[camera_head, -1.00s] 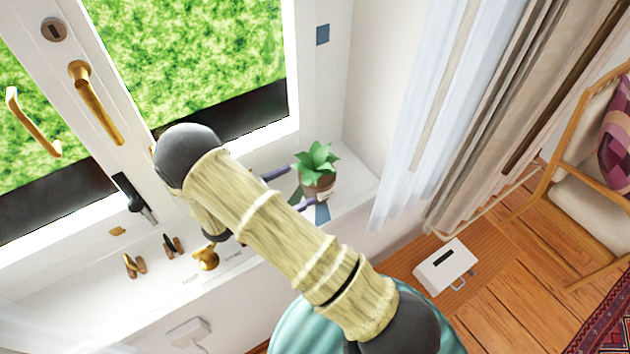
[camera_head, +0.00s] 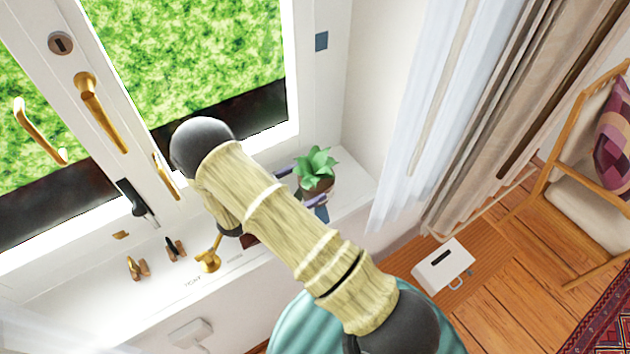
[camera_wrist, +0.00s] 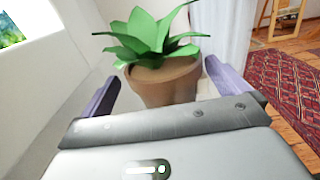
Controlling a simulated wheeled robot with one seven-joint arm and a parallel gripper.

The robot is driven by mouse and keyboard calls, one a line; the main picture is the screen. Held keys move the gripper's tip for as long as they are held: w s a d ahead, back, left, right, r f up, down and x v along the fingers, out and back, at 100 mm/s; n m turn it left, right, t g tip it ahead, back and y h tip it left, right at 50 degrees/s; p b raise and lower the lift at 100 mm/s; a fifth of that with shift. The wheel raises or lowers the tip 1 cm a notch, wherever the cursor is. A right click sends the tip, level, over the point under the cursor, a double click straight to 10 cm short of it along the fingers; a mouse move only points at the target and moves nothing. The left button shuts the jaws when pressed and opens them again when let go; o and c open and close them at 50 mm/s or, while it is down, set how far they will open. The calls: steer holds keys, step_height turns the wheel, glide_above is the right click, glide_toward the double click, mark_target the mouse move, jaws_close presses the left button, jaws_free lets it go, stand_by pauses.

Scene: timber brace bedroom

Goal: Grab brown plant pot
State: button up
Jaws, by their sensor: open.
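The brown plant pot (camera_wrist: 165,85) holds a green leafy plant (camera_wrist: 148,38). In the head view the pot (camera_head: 320,188) stands upright on the white windowsill, near its right end. My gripper (camera_wrist: 160,88) is open, with one purple finger to the left of the pot and one to the right. In the wrist view the pot sits between the fingers, with a gap visible on the left side; I cannot tell whether the right finger touches. In the head view the fingers (camera_head: 300,185) reach to the pot from behind my arm. The pot's lower part is hidden by my gripper in the wrist view.
The windowsill (camera_head: 75,300) carries a brass item (camera_head: 209,260) and small wooden pieces (camera_head: 138,268) to the left. The window frame with brass handles (camera_head: 98,110) rises behind. Curtains (camera_head: 440,110) hang to the right. A white box (camera_head: 443,265) is on the wooden floor.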

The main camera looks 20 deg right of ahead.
mark_target(314, 179)
steer(key=d+p, duration=0.1)
steer(key=d+r+p, duration=0.1)
steer(key=d, duration=0.1)
steer(key=shift+w+d, duration=0.2)
steer(key=shift+d, duration=0.05)
steer(key=shift+w+d+f, duration=0.15)
steer(key=shift+w+d, duration=0.05)
steer(key=shift+f, duration=0.15)
steer(key=c, duration=1.3)
steer(key=shift+r, duration=0.2)
steer(key=shift+r+b, duration=1.65)
steer(key=shift+r, duration=3.25)
